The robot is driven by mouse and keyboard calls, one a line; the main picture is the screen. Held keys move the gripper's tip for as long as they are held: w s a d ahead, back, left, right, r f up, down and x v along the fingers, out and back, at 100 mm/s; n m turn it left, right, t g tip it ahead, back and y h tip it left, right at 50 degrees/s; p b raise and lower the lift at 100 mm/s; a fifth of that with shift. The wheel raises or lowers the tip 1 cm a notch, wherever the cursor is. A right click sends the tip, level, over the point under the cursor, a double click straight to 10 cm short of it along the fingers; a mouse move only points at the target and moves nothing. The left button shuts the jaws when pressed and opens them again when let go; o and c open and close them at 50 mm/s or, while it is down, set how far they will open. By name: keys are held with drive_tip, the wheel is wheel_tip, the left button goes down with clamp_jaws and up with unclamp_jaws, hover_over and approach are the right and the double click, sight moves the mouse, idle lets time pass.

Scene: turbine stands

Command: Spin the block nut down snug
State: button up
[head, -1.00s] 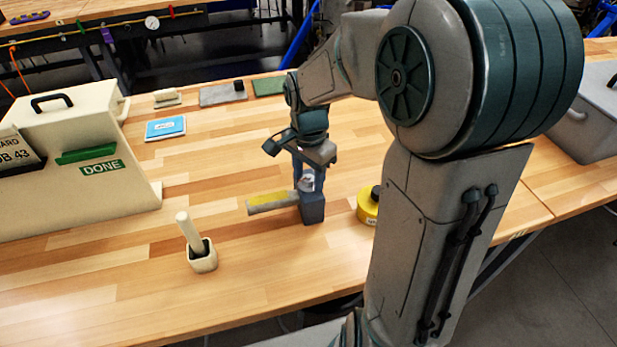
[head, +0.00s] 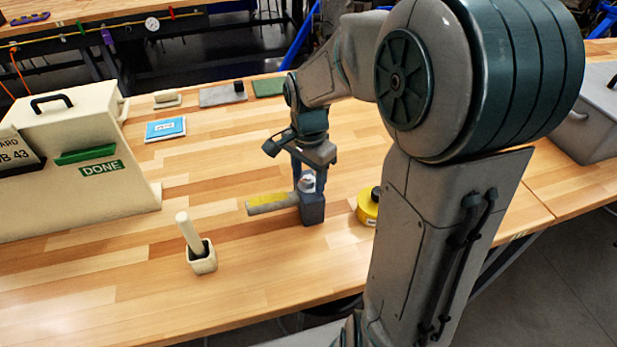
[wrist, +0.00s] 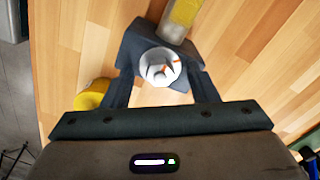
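A dark blue-grey block (head: 313,211) stands on the wooden bench with a grey and yellow bar (head: 268,202) reaching left from it. A round white nut (head: 307,184) sits on top of the block. In the wrist view the nut (wrist: 159,67) shows dark marks and a bit of orange inside its ring. My gripper (head: 309,185) points down over the block. In the wrist view my gripper's two dark fingers (wrist: 160,80) stand on either side of the nut, with gaps seeming to show between them and it. The fingertips blend into the dark block.
A yellow round container (head: 368,206) stands close right of the block. A cream cup (head: 202,262) with an upright stick is at front left. A cream box marked DONE (head: 70,200) stands far left. A blue booklet (head: 165,129) lies behind. Bench between is clear.

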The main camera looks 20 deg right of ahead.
sight(308, 179)
drive_tip(key=shift+o, duration=0.9)
drive_tip(key=shift+r, duration=0.1)
drive_tip(key=shift+r+p, duration=1.85)
drive_tip(key=shift+r, duration=0.6)
drive_tip(key=s+r+n+t, duration=0.1)
drive_tip(key=s+r+n, duration=0.1)
drive_tip(key=s+n, duration=0.4)
drive_tip(key=s+r+n+t, duration=0.2)
drive_tip(key=s+r+n, duration=0.1)
drive_tip(key=s+n, duration=0.3)
drive_tip(key=shift+s+r+t, duration=0.25)
drive_tip(key=shift+s+t, duration=0.05)
drive_tip(key=shift+s, duration=0.9)
